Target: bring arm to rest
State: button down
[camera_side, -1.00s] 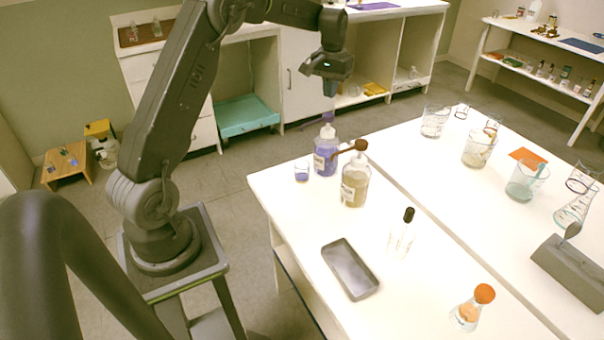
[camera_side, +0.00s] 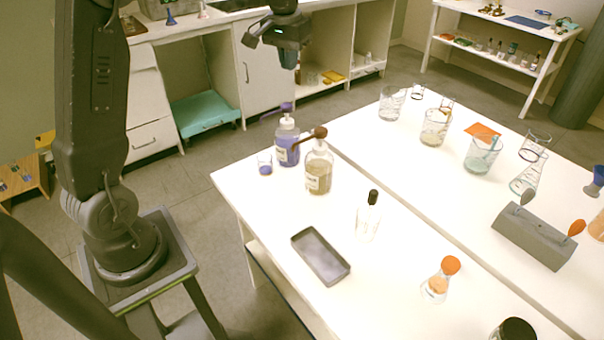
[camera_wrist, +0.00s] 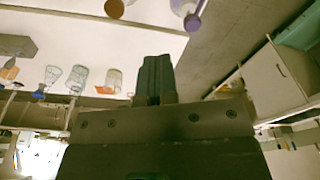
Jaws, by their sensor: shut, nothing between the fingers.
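My gripper (camera_side: 289,60) is shut and empty. In the side view it is raised at the top, above and behind the far left corner of the white table (camera_side: 275,240), apart from every bottle. In the wrist view its fingers (camera_wrist: 154,78) are together, with nothing between them.
A grey tray (camera_side: 321,257), a black-capped bottle (camera_side: 368,222) and an orange-stoppered flask (camera_side: 438,282) stand nearer on the table. Several beakers and a grey rack (camera_side: 534,236) are to the right. Cabinets (camera_side: 262,75) line the back wall. The air around my gripper looks clear.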

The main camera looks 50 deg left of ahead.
jog(key=s+d+m+t, duration=0.2)
jog(key=s+d, duration=0.6)
jog(key=s, duration=0.4)
jog(key=s+d+m+t, duration=0.2)
jog(key=s+d, duration=0.7)
jog(key=s, duration=0.3)
jog(key=shift+s+m, duration=0.3)
